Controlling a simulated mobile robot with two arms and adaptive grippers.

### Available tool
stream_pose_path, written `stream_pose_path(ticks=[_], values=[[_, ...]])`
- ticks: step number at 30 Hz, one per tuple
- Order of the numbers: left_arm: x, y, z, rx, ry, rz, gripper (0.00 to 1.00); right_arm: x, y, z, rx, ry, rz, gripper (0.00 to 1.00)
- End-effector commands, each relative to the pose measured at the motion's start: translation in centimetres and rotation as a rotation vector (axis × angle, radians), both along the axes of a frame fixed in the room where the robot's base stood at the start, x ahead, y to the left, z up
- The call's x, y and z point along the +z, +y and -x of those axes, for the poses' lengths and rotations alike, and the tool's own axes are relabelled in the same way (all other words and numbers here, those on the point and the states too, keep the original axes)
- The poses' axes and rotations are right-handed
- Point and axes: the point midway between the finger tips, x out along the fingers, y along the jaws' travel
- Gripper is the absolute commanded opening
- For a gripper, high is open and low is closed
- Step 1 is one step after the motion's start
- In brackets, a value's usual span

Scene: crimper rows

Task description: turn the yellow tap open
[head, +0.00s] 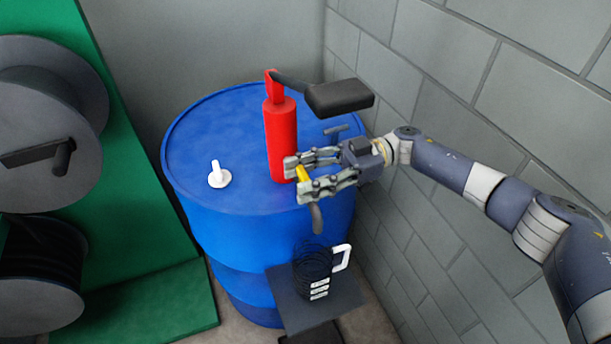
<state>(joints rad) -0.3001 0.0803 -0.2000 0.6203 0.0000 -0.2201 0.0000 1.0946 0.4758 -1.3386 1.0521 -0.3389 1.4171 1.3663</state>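The yellow tap (303,174) is low on the right part of the blue drum, in front of the red cylinder. Only a small yellow piece of it shows between the fingers of my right gripper (299,178); the rest is hidden by them. The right gripper comes in from the right, with its fingers apart on either side of the yellow piece. I cannot tell whether they touch it. A grey curved spout-like part (317,218) hangs just below the gripper. My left gripper is not in view.
The blue drum (205,130) carries a red cylinder (281,135) with a black lever (340,96) and a white cap (219,177). Green shelving with reels is left; a block wall (440,60) is right.

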Motion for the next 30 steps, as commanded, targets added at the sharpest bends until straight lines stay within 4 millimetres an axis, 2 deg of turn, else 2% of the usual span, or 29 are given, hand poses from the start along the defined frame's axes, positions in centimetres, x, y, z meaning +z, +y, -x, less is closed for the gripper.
stream_pose_path(ticks=[1, 3, 14, 17, 24, 30], values=[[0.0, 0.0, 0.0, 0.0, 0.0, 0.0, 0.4, 0.2, 0.1, 0.0, 0.002, 0.0, -0.004, 0.55], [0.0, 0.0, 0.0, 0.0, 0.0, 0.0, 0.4, 0.2, 0.1, 0.0, 0.001, -0.001, -0.004, 0.67], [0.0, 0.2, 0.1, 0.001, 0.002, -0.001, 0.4, 0.1, -0.2, -0.1, -0.001, -0.001, -0.001, 0.67], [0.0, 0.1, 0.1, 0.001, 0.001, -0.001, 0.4, 0.1, -1.0, -0.6, -0.004, -0.001, 0.0, 0.67], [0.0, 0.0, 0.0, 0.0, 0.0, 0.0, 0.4, 0.1, -4.6, -2.2, -0.003, -0.001, 0.0, 0.67], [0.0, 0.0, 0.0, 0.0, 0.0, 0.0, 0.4, 0.1, -6.4, -2.9, 0.0, -0.001, -0.003, 0.67]])
